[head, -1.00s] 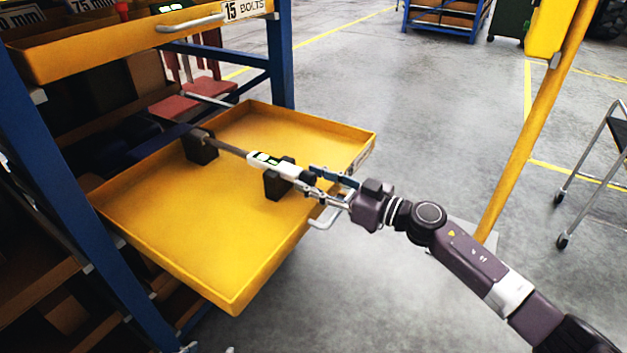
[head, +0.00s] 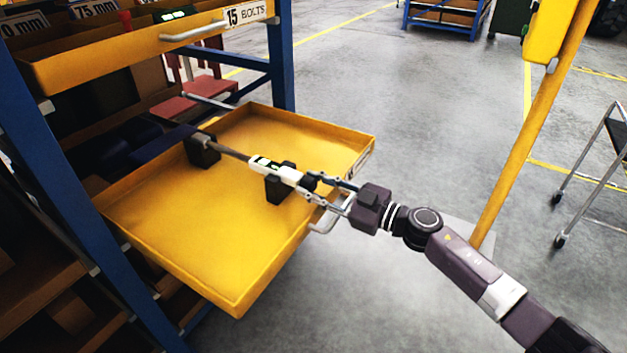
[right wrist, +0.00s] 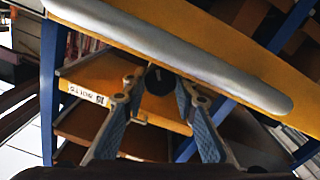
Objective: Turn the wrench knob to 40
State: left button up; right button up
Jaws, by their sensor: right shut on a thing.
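The torque wrench (head: 235,153) lies across two dark cradles in the open yellow drawer (head: 215,270). Its white section with a small lit display (head: 268,164) points toward my right gripper. The dark knob (head: 309,182) is at the wrench's near end, and it also shows as a dark round end in the right wrist view (right wrist: 159,81). My right gripper (head: 322,186) is at the drawer's front edge, its fingers shut on the knob from either side. The number on the display is too small to read. My left gripper is not in view.
A second yellow drawer (head: 150,50) labelled 15 BOLTS sits above, in a blue rack. The lower drawer's grey handle (head: 325,224) is just below my right gripper. A yellow post (head: 520,150) and a cart (head: 600,170) stand to the right. Grey floor between is open.

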jog(key=shift+n, duration=0.3)
jog(key=o, duration=1.2)
jog(key=shift+c, duration=0.2)
jog(key=shift+s+d, duration=0.1)
jog(key=v, duration=1.1)
jog(key=shift+s+d, duration=0.25)
jog(key=shift+d, duration=0.05)
